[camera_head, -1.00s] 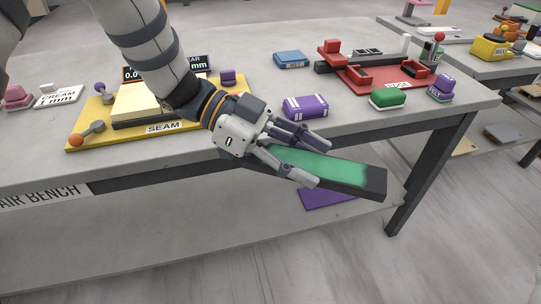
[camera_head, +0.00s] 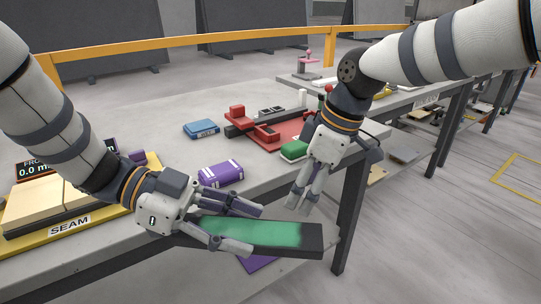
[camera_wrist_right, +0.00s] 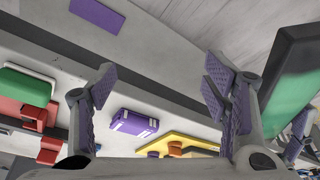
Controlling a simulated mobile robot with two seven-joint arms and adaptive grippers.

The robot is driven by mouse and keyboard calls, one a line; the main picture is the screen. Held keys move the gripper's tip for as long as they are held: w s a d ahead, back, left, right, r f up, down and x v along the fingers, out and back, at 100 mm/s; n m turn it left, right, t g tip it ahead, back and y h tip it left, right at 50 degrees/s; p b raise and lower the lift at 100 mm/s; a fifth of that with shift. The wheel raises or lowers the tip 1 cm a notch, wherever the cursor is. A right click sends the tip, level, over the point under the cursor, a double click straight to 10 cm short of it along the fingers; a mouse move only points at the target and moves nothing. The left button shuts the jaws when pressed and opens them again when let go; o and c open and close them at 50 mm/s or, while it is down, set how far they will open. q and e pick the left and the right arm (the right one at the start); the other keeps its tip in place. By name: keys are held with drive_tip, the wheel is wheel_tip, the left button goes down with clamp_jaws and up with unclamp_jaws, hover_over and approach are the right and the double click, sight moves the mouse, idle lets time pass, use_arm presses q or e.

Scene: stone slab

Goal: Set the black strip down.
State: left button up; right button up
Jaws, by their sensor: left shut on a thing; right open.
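The black strip (camera_head: 312,240) is a long dark bar with a green upper face. My left gripper (camera_head: 253,231) is shut on it and holds it in front of the bench's front edge. The strip's free end points right, and its left end is hidden behind the fingers. My right gripper (camera_head: 299,208) is open and empty, just above and behind the strip's right half. In the right wrist view the strip (camera_wrist_right: 290,85) shows at the right edge, outside the open fingers (camera_wrist_right: 160,85).
The grey bench (camera_head: 185,165) carries a purple box (camera_head: 221,174), a blue box (camera_head: 201,129), a green block (camera_head: 293,150), a red fixture (camera_head: 262,132) and a yellow SEAM board (camera_head: 80,222). A purple pad (camera_head: 258,263) lies below the strip. Bare bench top surrounds the boxes.

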use_arm(q)
drive_tip(key=shift+s+a, duration=0.1)
drive_tip(key=shift+a, duration=0.05)
use_arm(e)
drive_tip(key=s+a+r+n+g+h, duration=0.1)
drive_tip(key=s+a+r+n+h, duration=0.1)
drive_tip(key=s+a+r, duration=0.45)
wheel_tip(320, 180, up, 6)
drive_tip(key=n+h, duration=0.1)
hover_over(269, 232)
wheel_tip(269, 232, down, 11)
drive_tip(key=shift+d+r, duration=0.1)
drive_tip(key=shift+r, duration=0.05)
drive_tip(key=shift+f, duration=0.35)
drive_tip(key=shift+w, duration=0.1)
drive_tip(key=c, duration=1.6)
use_arm(q)
drive_tip(key=o, duration=1.6)
use_arm(e)
drive_tip(key=shift+c, duration=0.2)
use_arm(q)
drive_tip(key=shift+o, duration=0.2)
